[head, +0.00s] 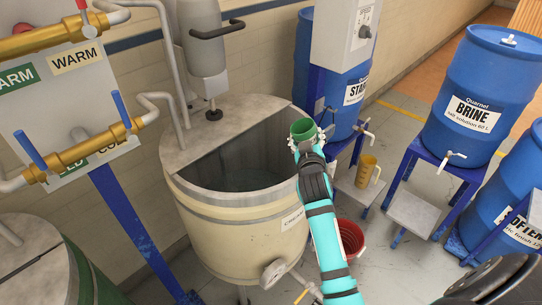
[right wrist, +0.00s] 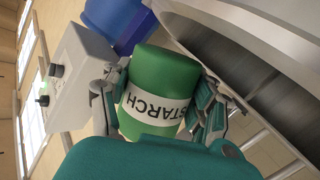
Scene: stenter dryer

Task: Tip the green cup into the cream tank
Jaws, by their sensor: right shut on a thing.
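The green cup (head: 303,129) is held at the right rim of the cream tank (head: 235,228), its mouth facing up toward the head camera. I cannot tell what is in it. My right gripper (head: 306,146) is shut around the cup's sides. In the right wrist view the cup (right wrist: 155,90) has a white STARCH label and sits between both fingers of the gripper (right wrist: 160,100). The tank is half covered by a grey lid, its front half open, with dark liquid low inside. The tank's rim and interior (right wrist: 225,65) lie beside the cup there. My left gripper is out of view.
A stirrer motor (head: 203,50) stands over the tank's lid. A grey control box (head: 345,35) and a blue starch drum (head: 345,95) are behind the cup. A tan jug (head: 367,170), a red bucket (head: 350,238) and the brine drum (head: 480,90) are to the right.

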